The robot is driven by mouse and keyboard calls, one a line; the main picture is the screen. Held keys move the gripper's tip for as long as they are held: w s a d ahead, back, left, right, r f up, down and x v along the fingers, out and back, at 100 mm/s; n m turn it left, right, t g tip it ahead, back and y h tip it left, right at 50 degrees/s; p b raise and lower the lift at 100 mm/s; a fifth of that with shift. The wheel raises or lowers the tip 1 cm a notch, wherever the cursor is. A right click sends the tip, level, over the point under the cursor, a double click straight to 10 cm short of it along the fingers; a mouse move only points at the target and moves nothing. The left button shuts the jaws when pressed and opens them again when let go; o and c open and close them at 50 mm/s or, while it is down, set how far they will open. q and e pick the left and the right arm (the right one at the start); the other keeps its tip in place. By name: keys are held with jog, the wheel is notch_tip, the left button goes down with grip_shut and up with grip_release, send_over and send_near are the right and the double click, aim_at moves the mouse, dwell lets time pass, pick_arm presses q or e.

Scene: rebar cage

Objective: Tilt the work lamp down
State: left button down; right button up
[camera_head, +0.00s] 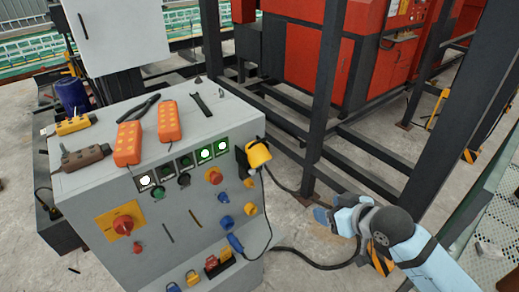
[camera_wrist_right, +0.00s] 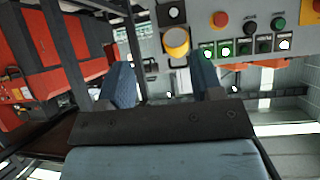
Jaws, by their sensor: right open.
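The work lamp, with a yellow head (camera_head: 258,153), is fixed by a dark bracket near the upper right corner of the grey control cabinet's front (camera_head: 95,200). In the right wrist view the yellow lamp head (camera_wrist_right: 176,42) shows at the top, beyond the space between the fingers. My right gripper (camera_head: 322,206) is to the right of the lamp and lower in the head view, apart from it. Its two blue fingers are open with nothing between them (camera_wrist_right: 163,82). My left gripper is not in view.
Orange pendant controls (camera_head: 168,121) and dark tools lie on the cabinet top. Buttons, knobs and blue plugs (camera_head: 224,223) cover its front. A black cable hangs below the lamp. Dark steel posts (camera_head: 322,95) stand behind my right gripper. Floor space separates gripper and cabinet.

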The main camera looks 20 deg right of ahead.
aim_at(261, 140)
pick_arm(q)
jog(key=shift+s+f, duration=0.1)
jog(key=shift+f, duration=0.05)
